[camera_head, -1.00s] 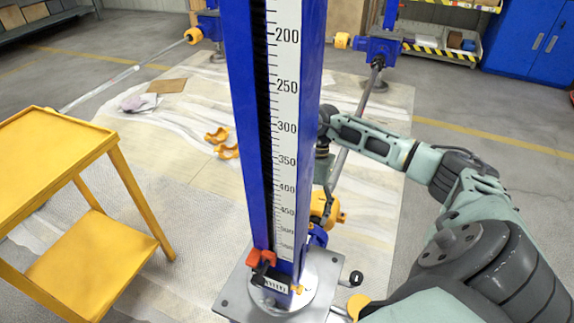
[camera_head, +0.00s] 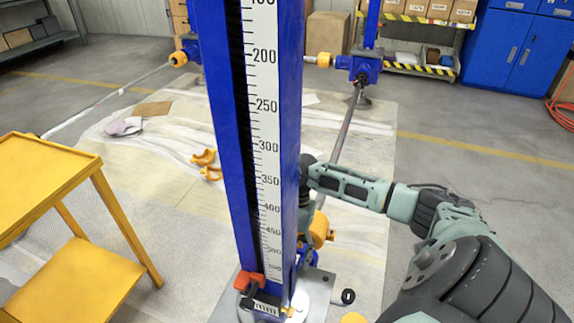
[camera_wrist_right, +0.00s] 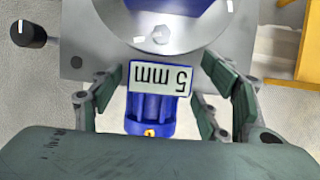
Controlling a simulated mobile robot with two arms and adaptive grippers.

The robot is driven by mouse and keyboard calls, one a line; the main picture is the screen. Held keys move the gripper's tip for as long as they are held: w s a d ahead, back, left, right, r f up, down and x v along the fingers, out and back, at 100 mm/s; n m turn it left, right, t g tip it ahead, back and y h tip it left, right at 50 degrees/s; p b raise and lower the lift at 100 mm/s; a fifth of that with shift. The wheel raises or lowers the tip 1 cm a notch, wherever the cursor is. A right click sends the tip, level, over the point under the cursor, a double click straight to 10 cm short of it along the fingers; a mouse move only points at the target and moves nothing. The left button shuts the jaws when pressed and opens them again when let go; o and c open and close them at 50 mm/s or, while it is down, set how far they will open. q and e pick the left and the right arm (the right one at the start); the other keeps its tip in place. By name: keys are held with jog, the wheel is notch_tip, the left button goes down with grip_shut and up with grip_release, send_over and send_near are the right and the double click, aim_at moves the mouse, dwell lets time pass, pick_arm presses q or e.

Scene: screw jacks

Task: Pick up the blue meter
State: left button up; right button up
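A small blue part with a "5 mm" label (camera_wrist_right: 158,78), likely the blue meter, shows in the right wrist view beside a grey plate. My right gripper (camera_wrist_right: 158,95) is open, with one finger on each side of this part. Whether the fingers touch it is unclear. In the head view, a tall blue post with a white millimetre scale (camera_head: 262,130) stands upright on a grey base plate. My right gripper is behind this post there, mostly hidden, and the small blue part cannot be made out. My left gripper is not in view.
A yellow two-tier table (camera_head: 40,180) stands at the left. Orange parts (camera_head: 205,165) lie on the floor sheet behind the post. Blue jacks (camera_head: 366,65) with long rods stand farther back. A black knob (camera_wrist_right: 28,34) is near the plate.

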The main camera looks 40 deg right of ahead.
jog(key=c, duration=1)
jog(key=shift+c, duration=0.2)
